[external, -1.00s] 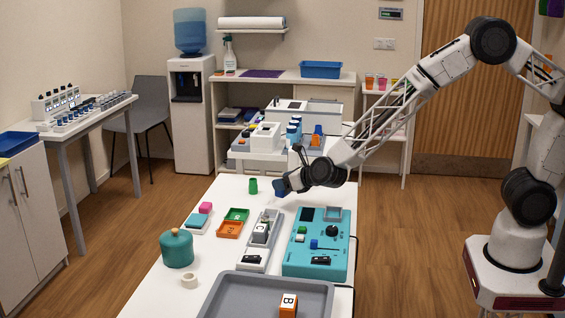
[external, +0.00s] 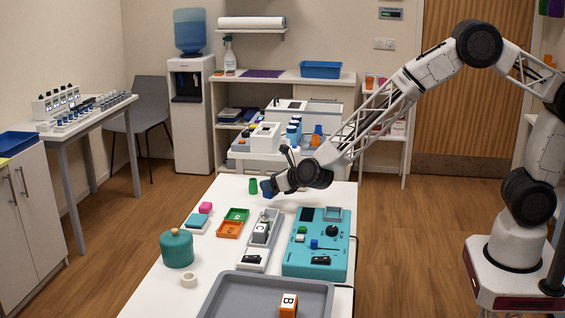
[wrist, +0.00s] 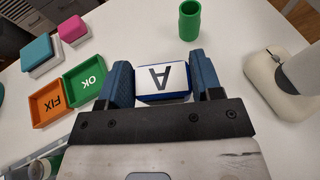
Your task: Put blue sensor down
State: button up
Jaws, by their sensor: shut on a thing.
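In the external view my gripper (external: 267,189) is low over the far part of the white table (external: 228,187), and the sensor cannot be told apart from the blue fingers. I cannot tell whether the sensor touches the table. A green OK tray (wrist: 85,79) and an orange FIX tray (wrist: 48,104) lie left of my gripper in the wrist view.
A green cylinder (wrist: 190,20) stands just beyond my gripper. A white rounded object (wrist: 285,85) is at the right in the wrist view. The teal control box (external: 318,262), grey tray (external: 225,290) and teal jar (external: 176,249) are nearer the camera. Bare table surrounds the gripper.

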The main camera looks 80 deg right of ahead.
jog(key=shift+f, duration=1.5)
jog(key=shift+f, duration=0.1)
jog(key=o, duration=1)
jog(key=shift+c, duration=0.2)
jog(key=shift+v, duration=0.85)
jog(key=v, duration=1)
jog(key=shift+r, duration=0.3)
jog(key=shift+s, duration=0.15)
